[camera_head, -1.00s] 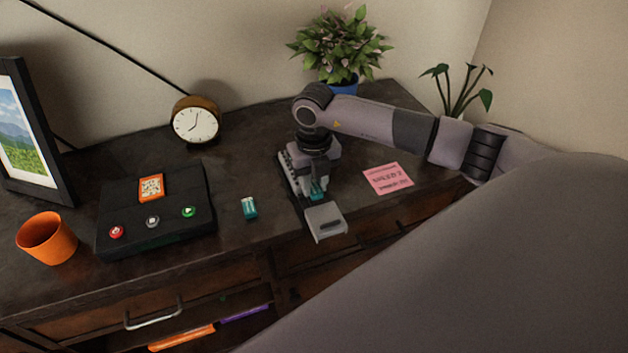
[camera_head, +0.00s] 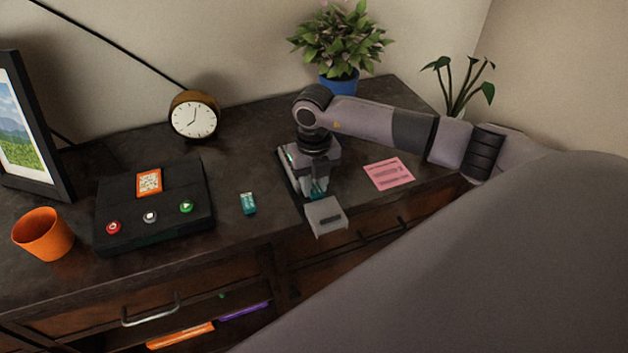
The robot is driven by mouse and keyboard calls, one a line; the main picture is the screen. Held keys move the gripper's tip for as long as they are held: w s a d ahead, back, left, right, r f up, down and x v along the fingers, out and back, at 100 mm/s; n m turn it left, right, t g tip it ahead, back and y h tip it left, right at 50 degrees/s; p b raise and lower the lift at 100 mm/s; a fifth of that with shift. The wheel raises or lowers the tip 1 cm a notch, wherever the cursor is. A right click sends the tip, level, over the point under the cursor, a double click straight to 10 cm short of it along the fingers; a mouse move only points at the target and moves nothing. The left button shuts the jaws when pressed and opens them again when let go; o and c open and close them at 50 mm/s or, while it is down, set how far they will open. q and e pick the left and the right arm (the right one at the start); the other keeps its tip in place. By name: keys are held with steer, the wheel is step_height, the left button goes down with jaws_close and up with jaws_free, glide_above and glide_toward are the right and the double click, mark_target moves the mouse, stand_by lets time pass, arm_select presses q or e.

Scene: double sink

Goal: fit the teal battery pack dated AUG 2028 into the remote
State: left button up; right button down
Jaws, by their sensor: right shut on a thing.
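My right gripper (camera_head: 314,190) points down over the remote and is shut on a teal battery pack (camera_head: 318,195), of which only a small part shows. The remote (camera_head: 288,164) lies on the desk under and beside the gripper, mostly hidden by it. I cannot tell whether the held pack sits inside the remote. A grey cover-like piece (camera_head: 326,216) lies at the desk's front edge, just in front of the gripper. Another teal battery pack (camera_head: 248,204) lies on the desk to the left; its date is too small to read. My left gripper is not in view.
A black box with buttons (camera_head: 155,208), an orange cup (camera_head: 43,234), a picture frame (camera_head: 62,170) and a clock (camera_head: 193,116) stand left. A pink note (camera_head: 388,174) lies right of the gripper. A potted plant (camera_head: 340,82) stands behind. An open drawer (camera_head: 200,318) is below.

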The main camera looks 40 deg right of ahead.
mark_target(314, 187)
steer(key=shift+f+b, duration=0.3)
steer(key=shift+f, duration=0.2)
steer(key=c, duration=0.8)
jaws_free()
steer(key=shift+r, duration=3.6)
